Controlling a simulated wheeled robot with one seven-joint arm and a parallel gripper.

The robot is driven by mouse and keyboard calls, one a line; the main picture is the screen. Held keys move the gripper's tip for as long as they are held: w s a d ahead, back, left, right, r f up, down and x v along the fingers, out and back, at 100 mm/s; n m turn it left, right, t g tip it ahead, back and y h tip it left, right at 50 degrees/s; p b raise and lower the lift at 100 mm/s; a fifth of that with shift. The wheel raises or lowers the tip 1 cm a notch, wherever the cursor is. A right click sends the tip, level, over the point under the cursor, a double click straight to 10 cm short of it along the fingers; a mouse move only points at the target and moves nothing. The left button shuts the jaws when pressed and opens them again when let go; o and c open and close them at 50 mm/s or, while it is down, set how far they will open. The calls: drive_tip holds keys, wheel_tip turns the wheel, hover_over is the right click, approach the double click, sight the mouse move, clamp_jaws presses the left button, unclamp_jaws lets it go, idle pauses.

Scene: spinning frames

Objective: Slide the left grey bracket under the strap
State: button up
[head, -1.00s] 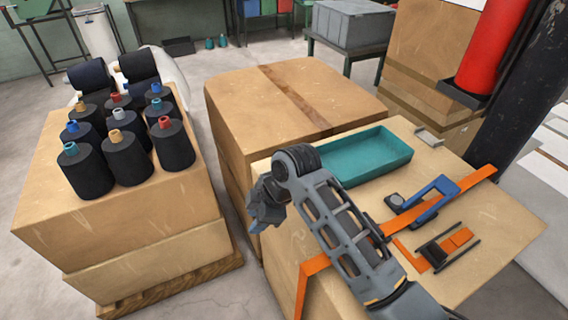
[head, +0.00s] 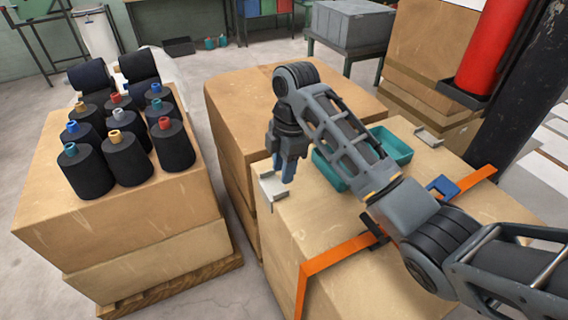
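The left grey bracket (head: 271,191) sits at the left edge of the box top, its near end at the rim. My gripper (head: 285,178) points down at its right side, with its fingertips close to it. I cannot tell whether they touch it, or how far apart the fingers are. The orange strap (head: 336,252) runs across the box top from the front left edge toward the right. My arm hides its middle. The bracket is left of the strap and apart from it. A second grey bracket (head: 428,138) lies at the back right of the box top.
A teal tray (head: 391,145) is partly behind my arm. A blue clamp-like part (head: 443,187) lies by the strap, mostly hidden. A taller carton (head: 250,100) stands behind. A stack with black thread cones (head: 127,158) stands left, across a gap.

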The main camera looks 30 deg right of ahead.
sight(280, 192)
drive_tip(key=f, duration=0.4)
drive_tip(key=a+f, duration=0.1)
drive_tip(key=f, duration=0.2)
drive_tip(key=shift+f, duration=0.1)
clamp_jaws()
idle(0.4)
